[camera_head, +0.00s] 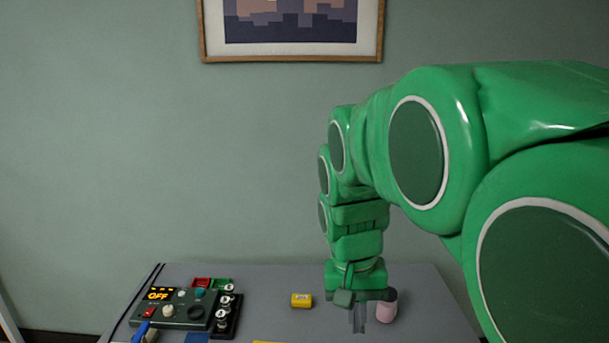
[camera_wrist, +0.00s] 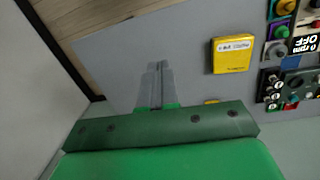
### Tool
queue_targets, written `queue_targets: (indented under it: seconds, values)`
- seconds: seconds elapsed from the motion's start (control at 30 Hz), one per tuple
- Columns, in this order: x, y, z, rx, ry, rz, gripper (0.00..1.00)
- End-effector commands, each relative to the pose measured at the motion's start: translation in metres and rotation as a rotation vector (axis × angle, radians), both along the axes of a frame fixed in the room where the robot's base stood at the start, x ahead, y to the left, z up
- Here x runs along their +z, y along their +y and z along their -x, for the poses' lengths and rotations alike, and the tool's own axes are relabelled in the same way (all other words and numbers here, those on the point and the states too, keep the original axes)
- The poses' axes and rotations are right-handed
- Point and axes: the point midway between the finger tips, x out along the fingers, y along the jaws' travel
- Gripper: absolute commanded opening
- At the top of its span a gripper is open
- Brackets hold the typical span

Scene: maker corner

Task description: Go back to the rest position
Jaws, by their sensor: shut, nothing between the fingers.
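My green arm comes in from the right in the head view and bends down over the grey table (camera_head: 270,290). My gripper (camera_head: 359,326) points down above the table's right half, with its fingers shut and nothing between them. The closed grey fingers also show in the wrist view (camera_wrist: 159,70). Below them is bare table, and how high they are above it is hard to tell.
A pink cylinder (camera_head: 387,309) stands close to my gripper's right. A yellow block (camera_head: 301,300) lies to the left. A control box reading OFF (camera_head: 186,311), a black rack (camera_head: 226,316) and red and green bins (camera_head: 211,283) are farther left. The wall is behind.

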Motion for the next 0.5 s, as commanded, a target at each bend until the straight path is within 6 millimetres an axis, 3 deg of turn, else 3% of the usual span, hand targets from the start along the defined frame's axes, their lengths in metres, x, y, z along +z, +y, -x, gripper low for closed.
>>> queue_targets:
  seconds: [0.2, 0.5]
  values:
    - [-0.009, -0.029, 0.057, 0.024, 0.036, -0.033, 0.0]
    - [-0.032, -0.052, 0.136, 0.071, 0.079, -0.079, 0.0]
